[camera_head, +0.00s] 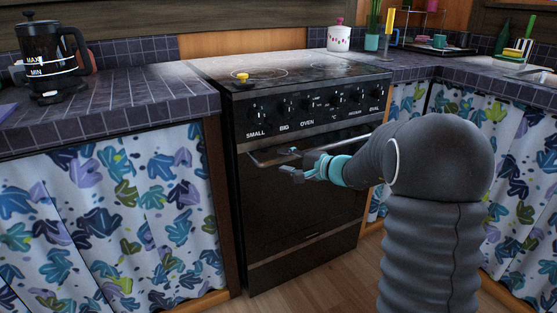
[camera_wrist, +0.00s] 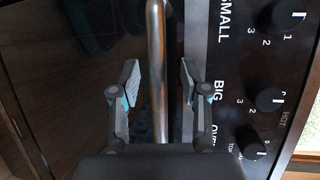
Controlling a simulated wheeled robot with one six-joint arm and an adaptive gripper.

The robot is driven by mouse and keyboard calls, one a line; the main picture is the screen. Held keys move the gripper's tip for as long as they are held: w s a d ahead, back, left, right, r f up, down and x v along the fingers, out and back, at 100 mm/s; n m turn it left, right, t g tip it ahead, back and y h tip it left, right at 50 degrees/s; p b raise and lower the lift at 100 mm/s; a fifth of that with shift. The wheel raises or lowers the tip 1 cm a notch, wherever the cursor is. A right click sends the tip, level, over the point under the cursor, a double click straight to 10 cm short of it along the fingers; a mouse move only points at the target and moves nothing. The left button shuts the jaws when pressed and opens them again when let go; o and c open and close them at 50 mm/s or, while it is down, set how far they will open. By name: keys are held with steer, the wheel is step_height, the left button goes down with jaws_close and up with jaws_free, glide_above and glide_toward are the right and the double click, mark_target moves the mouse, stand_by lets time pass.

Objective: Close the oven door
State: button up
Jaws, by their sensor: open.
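The oven (camera_head: 310,180) is a black stove set between two counters. Its dark door (camera_head: 300,205) looks flush or nearly flush with the front, and I cannot tell if a small gap remains. A metal bar handle (camera_head: 265,158) runs along the door's top edge. My gripper (camera_head: 288,163) is at the handle, near its left-middle part. In the wrist view the handle (camera_wrist: 157,40) runs between the two spread fingers of my gripper (camera_wrist: 159,76), with space showing on both sides. The gripper is open and holds nothing.
Knobs (camera_head: 315,103) line the panel above the handle, close to the fingers in the wrist view. A yellow object (camera_head: 242,77) sits on the cooktop. A kettle-like jug (camera_head: 50,60) stands on the left counter. Leaf-patterned curtains (camera_head: 120,220) flank the oven. The wooden floor (camera_head: 320,290) in front is clear.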

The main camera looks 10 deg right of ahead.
steer(key=v, duration=0.8)
steer(key=shift+s, duration=0.15)
steer(key=shift+d, duration=0.15)
steer(key=s+a+f+n+g+h, duration=0.15)
steer(key=s+f+g, duration=0.3)
steer(key=s, duration=0.45)
steer(key=s+a+f+n+g+h, duration=0.1)
steer(key=s+f+g+h, duration=0.3)
steer(key=s, duration=0.4)
steer(key=s+d+r+n+t+h, duration=0.1)
steer(key=s+r+n+h, duration=0.1)
steer(key=s, duration=0.7)
steer(key=s+d+r+n+t+h, duration=0.1)
steer(key=s+r+n+t+h, duration=0.1)
steer(key=s, duration=0.7)
steer(key=shift+s+r+n+h, duration=0.4)
steer(key=shift+r+n+h, duration=0.45)
steer(key=shift+r+n, duration=0.6)
